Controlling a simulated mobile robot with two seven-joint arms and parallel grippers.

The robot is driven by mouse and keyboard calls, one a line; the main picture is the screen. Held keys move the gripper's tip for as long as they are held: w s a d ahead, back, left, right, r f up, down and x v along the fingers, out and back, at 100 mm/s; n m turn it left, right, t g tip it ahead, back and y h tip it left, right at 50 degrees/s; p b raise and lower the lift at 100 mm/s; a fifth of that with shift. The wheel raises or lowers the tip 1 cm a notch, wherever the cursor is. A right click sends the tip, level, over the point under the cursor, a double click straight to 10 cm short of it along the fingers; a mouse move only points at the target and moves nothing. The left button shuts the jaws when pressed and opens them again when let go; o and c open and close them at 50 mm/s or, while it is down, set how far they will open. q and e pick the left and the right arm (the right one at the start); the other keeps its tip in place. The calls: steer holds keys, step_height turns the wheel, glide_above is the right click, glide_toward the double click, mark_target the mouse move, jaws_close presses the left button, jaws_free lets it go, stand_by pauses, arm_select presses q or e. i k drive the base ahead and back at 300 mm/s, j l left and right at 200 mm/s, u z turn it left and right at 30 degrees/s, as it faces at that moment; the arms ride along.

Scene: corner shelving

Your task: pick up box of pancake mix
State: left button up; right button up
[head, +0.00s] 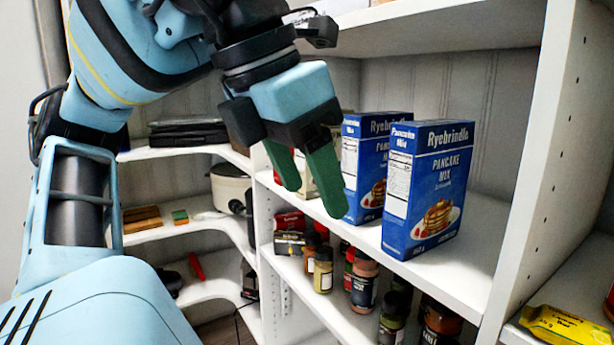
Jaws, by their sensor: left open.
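A blue box of pancake mix (432,190) stands upright on the upper white shelf, near its front edge. A second blue box of pancake mix (367,160) stands upright behind it and to the left, partly covered by the front box. My left gripper (318,200) points down, left of both boxes, with its green fingers apart and nothing between them. The nearer finger shows just left of the rear box in the picture. A pale box behind the fingers is mostly hidden. My right gripper is not in view.
The upper shelf (470,270) has bare room right of the front box, up to a white upright panel (545,150). Jars (363,283) crowd the shelf below. A white pot (230,188) stands on the corner shelf. A yellow packet (565,327) lies at lower right.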

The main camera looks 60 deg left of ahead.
mark_target(365, 136)
steer(key=u, duration=1.5)
